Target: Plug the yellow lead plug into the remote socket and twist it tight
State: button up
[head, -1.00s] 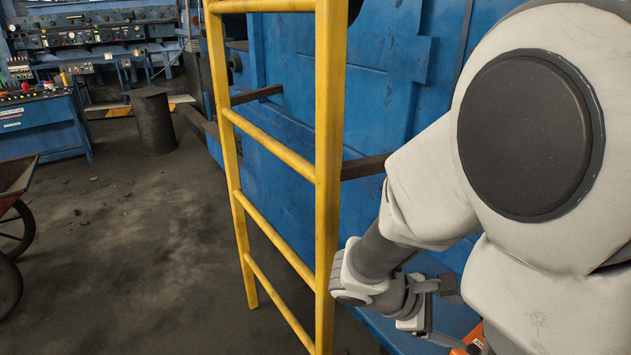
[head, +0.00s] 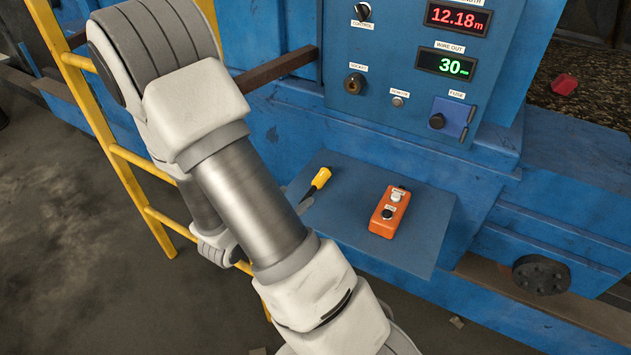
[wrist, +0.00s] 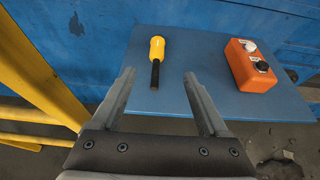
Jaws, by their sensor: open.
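The yellow plug (head: 321,178) with a dark stem lies on the blue shelf (head: 345,233), near its left end. In the wrist view the plug (wrist: 157,49) lies beyond and between the fingers, its dark stem pointing toward my gripper (wrist: 157,78). My gripper is open and empty, its fingers on either side of the stem's line; contact does not show. In the head view my arm hides most of my gripper. A round dark socket (head: 354,84) sits on the blue panel above the shelf. Its small label is hard to read.
An orange control box (head: 388,212) with two knobs lies right of the plug; it also shows in the wrist view (wrist: 251,66). A yellow ladder (head: 104,125) stands at the left.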

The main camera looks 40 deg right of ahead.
aim_at(316, 182)
jog(key=x, duration=0.8)
jog(key=shift+d+f, duration=0.15)
jog(key=shift+a+f+p+x, duration=0.1)
jog(key=shift+f+p+x, duration=0.1)
jog(key=shift+x, duration=0.65)
jog(key=shift+a+f+p+x, duration=0.1)
jog(key=shift+p+x, duration=0.1)
jog(key=shift+x, duration=0.7)
jog(key=shift+a+f+p+x, duration=0.1)
jog(key=shift+p+x, duration=0.1)
jog(key=shift+x, duration=0.65)
jog(key=shift+w, duration=0.25)
jog(key=shift+c, duration=0.2)
grip_shut()
